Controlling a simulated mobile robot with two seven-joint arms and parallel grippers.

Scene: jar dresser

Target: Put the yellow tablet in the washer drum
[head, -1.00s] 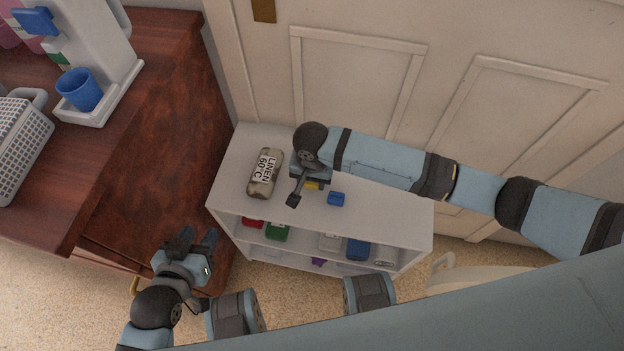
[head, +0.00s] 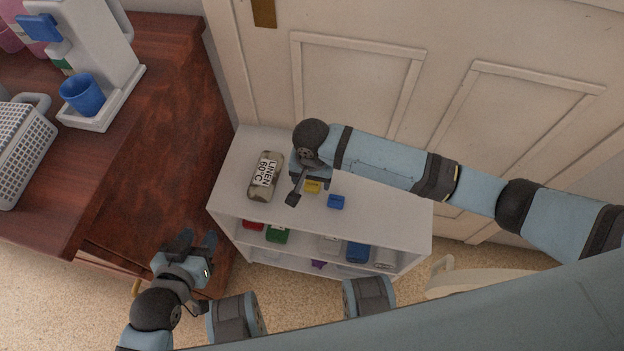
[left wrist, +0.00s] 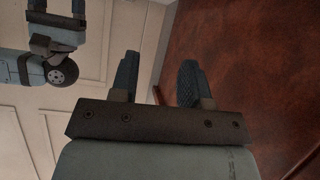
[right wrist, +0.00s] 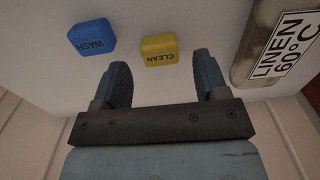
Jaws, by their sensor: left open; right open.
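The yellow tablet (head: 313,187), marked CLEAN, lies on top of the white shelf unit. In the right wrist view the yellow tablet (right wrist: 159,49) lies just beyond the fingertips, roughly between them. My right gripper (right wrist: 163,82) is open and empty above the shelf top; it also shows in the head view (head: 301,188). A blue tablet (head: 336,202) marked WASH lies to the right of the yellow one. My left gripper (head: 192,240) is open and empty beside the dark wooden cabinet; its fingers show in the left wrist view (left wrist: 158,80). No washer drum is in view.
Coloured items fill the lower shelf. The wooden counter (head: 150,150) bears a basket (head: 22,150) and a blue cup (head: 82,95). A panelled door stands behind.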

